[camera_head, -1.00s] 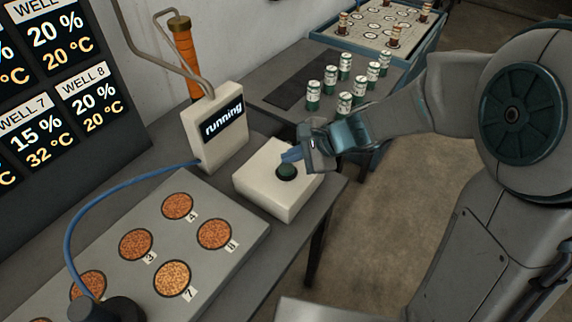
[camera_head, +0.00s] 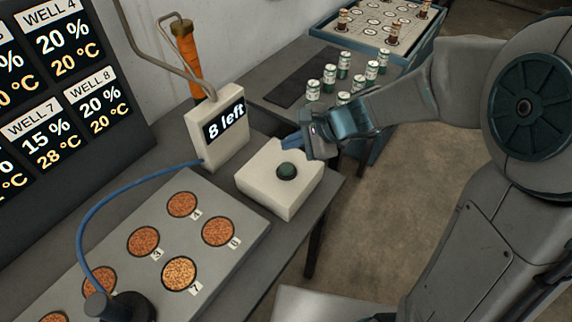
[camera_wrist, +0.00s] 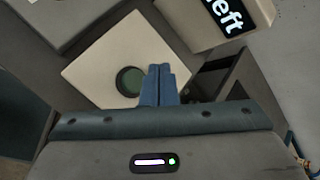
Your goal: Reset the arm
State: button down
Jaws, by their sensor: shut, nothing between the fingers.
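My gripper (camera_head: 291,141) is shut and empty. In the head view it hovers above the back part of a white box with a dark green round button (camera_head: 287,172), apart from the button. In the wrist view my blue fingertips (camera_wrist: 159,72) are together, with the green button (camera_wrist: 130,81) just left of them on the white box (camera_wrist: 97,72). The button is in full view in the head view.
A display box (camera_head: 218,135) reading "8 left" stands behind the button box. A plate with several round wells (camera_head: 182,204) and a blue hose lies at front left. A tray (camera_head: 320,33) is at the back.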

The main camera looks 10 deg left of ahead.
dwell(0.5)
jog(key=s+d+r+n+h, duration=0.1)
jog(key=s+d+n+h, duration=0.2)
jog(key=d, duration=0.5)
jog(key=s+d+r+n+h, duration=0.2)
jog(key=s+d+n+h, duration=0.1)
jog(key=s+d, duration=0.3)
jog(key=s+d+r+n+t+h, duration=0.1)
jog(key=s+d+n+h, duration=0.2)
jog(key=d, duration=0.8)
jog(key=shift+s+r+n, duration=0.25)
jog(key=shift+s+n, duration=0.55)
jog(key=shift+n, duration=0.3)
jog(key=shift+a, duration=0.1)
